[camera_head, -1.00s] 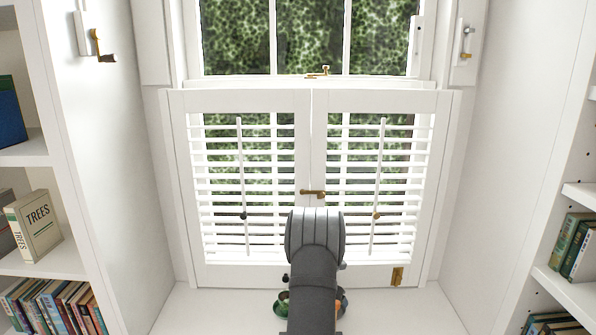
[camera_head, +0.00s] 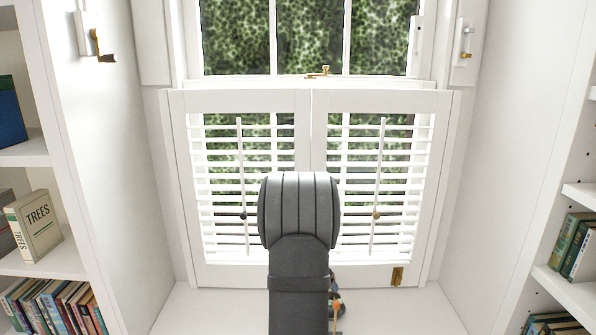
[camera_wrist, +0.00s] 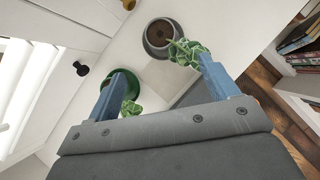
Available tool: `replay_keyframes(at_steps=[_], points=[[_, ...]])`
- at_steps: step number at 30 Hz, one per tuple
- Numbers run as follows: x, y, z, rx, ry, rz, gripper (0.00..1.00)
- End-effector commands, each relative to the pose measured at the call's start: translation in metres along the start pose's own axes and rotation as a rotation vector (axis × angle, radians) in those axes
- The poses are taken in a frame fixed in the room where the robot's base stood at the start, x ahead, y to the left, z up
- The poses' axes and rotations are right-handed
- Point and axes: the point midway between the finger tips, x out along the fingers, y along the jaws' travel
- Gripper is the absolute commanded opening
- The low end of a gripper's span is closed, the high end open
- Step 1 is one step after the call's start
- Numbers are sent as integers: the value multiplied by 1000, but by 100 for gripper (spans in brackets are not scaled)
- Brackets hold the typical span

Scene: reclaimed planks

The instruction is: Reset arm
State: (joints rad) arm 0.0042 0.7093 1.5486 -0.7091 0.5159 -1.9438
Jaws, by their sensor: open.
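My gripper (camera_wrist: 163,64) shows in the wrist view with its two blue fingers wide apart and nothing held between them. Green patterned leaves (camera_wrist: 186,52) show by the tip of the right finger, and more leaves (camera_wrist: 130,108) show by the left finger. I cannot tell whether either finger touches them. A grey pot with brown soil (camera_wrist: 161,32) stands beyond the fingertips on a white surface. A green round dish or pot (camera_wrist: 108,82) is partly hidden behind the left finger. In the head view my arm hides the gripper.
White louvred shutters (camera_head: 218,272) stand behind my arm, below the window. White bookshelves with books flank both sides, including a TREES book (camera_head: 34,226) at left. The white sill (camera_head: 400,308) is bare to the right. A dark knob (camera_wrist: 81,68) shows in the wrist view.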

Motion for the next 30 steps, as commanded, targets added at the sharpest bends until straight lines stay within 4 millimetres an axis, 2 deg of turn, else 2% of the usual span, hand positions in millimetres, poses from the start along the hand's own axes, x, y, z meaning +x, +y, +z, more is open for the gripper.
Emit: replay_keyframes(at_steps=[2,6,30], points=[[-14,0,0,-1,-2,3,80],[15,-1,-1,-1,3,-2,80],[144,0,-1,-1,2,-1,80]])
